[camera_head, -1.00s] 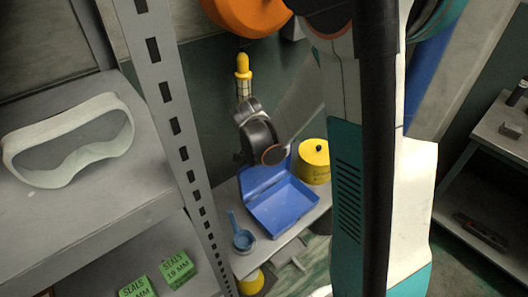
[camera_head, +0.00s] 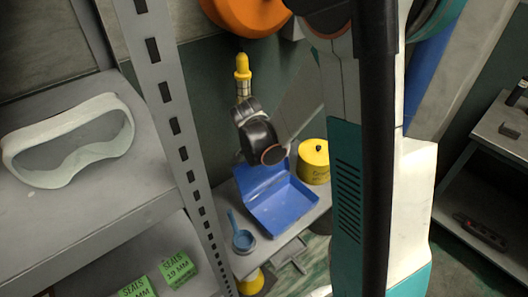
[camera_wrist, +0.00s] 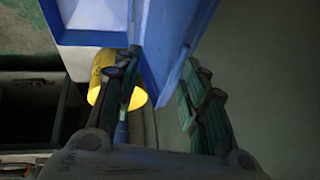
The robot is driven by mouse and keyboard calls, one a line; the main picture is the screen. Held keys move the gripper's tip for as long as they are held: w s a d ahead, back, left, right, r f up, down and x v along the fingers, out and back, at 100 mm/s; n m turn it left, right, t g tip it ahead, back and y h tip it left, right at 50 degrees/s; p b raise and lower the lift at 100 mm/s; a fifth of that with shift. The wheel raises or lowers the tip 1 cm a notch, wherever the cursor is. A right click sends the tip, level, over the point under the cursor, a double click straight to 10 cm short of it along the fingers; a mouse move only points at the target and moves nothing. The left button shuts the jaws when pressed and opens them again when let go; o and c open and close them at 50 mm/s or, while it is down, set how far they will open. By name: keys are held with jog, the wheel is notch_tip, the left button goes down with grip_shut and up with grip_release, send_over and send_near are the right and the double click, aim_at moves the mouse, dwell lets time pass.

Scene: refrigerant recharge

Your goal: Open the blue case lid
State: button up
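The blue case (camera_head: 284,206) sits on a low grey shelf. Its lid (camera_head: 262,178) stands raised at the back, so the inside of the tray shows and looks empty. In the wrist view the lid (camera_wrist: 172,65) reaches down between the green pads of my gripper (camera_wrist: 160,72), with the pale-lit case (camera_wrist: 92,16) at top left. The fingers are spread apart, one on each side of the lid, and do not clamp it; whether one touches it I cannot tell. In the head view my dark wrist hangs just above the lid and hides the fingers.
A yellow tin (camera_head: 314,163) stands right behind the case; it also shows in the wrist view (camera_wrist: 104,72). A blue scoop-like tool (camera_head: 242,238) lies left of the case. A grey shelf post (camera_head: 172,110) stands close on the left. Green seal boxes (camera_head: 177,268) are lower left.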

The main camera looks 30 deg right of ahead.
jog(key=shift+r, duration=0.1)
jog(key=shift+s+a+r+p, duration=0.1)
jog(key=shift+a+r+p, duration=0.2)
jog(key=shift+r, duration=0.25)
jog(key=s+a, duration=0.1)
jog(key=a, duration=0.7)
jog(key=shift+s+b, duration=0.3)
jog(key=shift+a+r, duration=0.1)
dwell(0.3)
jog(key=v, duration=1.2)
jog(key=shift+s, duration=0.1)
